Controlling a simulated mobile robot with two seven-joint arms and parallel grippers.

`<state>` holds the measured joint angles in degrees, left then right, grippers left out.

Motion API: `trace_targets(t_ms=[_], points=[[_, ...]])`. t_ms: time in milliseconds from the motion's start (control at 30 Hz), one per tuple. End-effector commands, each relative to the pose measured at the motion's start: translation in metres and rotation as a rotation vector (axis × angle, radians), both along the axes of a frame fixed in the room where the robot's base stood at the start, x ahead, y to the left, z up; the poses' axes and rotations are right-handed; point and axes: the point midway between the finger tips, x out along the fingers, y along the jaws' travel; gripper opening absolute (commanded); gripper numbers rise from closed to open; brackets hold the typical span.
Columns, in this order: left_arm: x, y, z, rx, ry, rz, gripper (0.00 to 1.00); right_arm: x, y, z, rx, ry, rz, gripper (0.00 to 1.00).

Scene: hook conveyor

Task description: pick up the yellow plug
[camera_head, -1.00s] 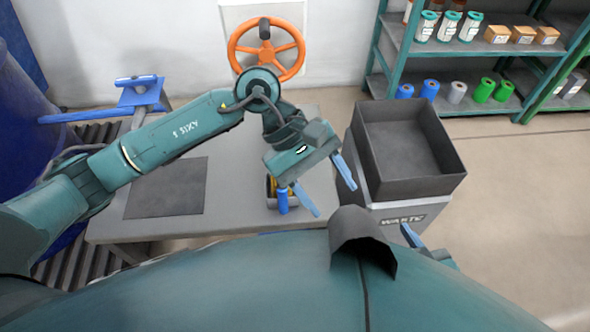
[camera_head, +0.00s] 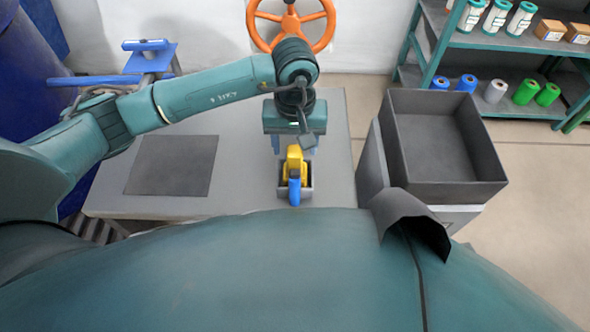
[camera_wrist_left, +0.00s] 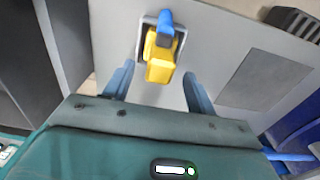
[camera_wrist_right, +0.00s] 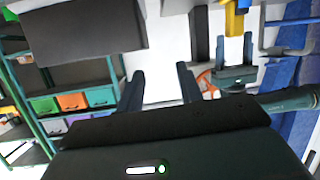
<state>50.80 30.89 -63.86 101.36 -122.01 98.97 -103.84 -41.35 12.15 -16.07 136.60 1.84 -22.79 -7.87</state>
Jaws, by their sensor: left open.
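The yellow plug (camera_head: 294,161) with a blue front part (camera_head: 294,191) stands in a small grey square holder (camera_head: 306,191) on the grey table. My left gripper (camera_head: 293,146) is just behind the plug in the head view, its fingers apart. In the left wrist view the plug (camera_wrist_left: 160,69) lies between the two open fingers (camera_wrist_left: 159,69), with a gap on each side and no contact visible. My right gripper (camera_wrist_right: 160,70) shows only in its own wrist view, fingers apart with nothing between them.
A dark mat (camera_head: 170,166) lies on the table left of the plug. A dark open bin (camera_head: 440,195) stands right of the table. An orange handwheel (camera_head: 262,30) is on the wall behind my left arm. Shelves (camera_head: 430,60) with spools stand at the back right.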

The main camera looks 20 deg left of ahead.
Motion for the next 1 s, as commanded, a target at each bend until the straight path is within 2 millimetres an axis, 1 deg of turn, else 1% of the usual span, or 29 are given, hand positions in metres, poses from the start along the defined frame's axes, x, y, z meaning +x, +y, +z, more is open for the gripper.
trace_targets(t_ms=[33, 100, 233, 367, 567, 1000], points=[[-0.001, 0.0, -0.01, 0.0, 0.005, 0.001, 0.56, 0.001, 0.0, -0.002, 0.0, -0.008, 0.0, 0.36], [-0.001, 0.0, -0.021, 0.0, 0.005, 0.0, 0.56, 0.001, 0.0, -0.003, 0.0, -0.021, 0.0, 0.36], [-0.001, 0.0, -0.039, -0.001, 0.004, 0.0, 0.56, 0.004, 0.0, -0.001, 0.003, -0.05, -0.002, 0.36], [0.0, 0.0, -0.046, -0.001, 0.002, 0.0, 0.56, 0.005, 0.0, 0.001, 0.003, -0.073, 0.001, 0.36], [0.0, 0.0, -0.046, 0.0, 0.001, 0.0, 0.56, 0.005, 0.001, 0.001, 0.003, -0.071, 0.002, 0.36], [0.0, 0.0, -0.046, -0.001, 0.002, 0.0, 0.21, 0.004, 0.001, 0.0, 0.003, -0.068, 0.003, 0.36]])
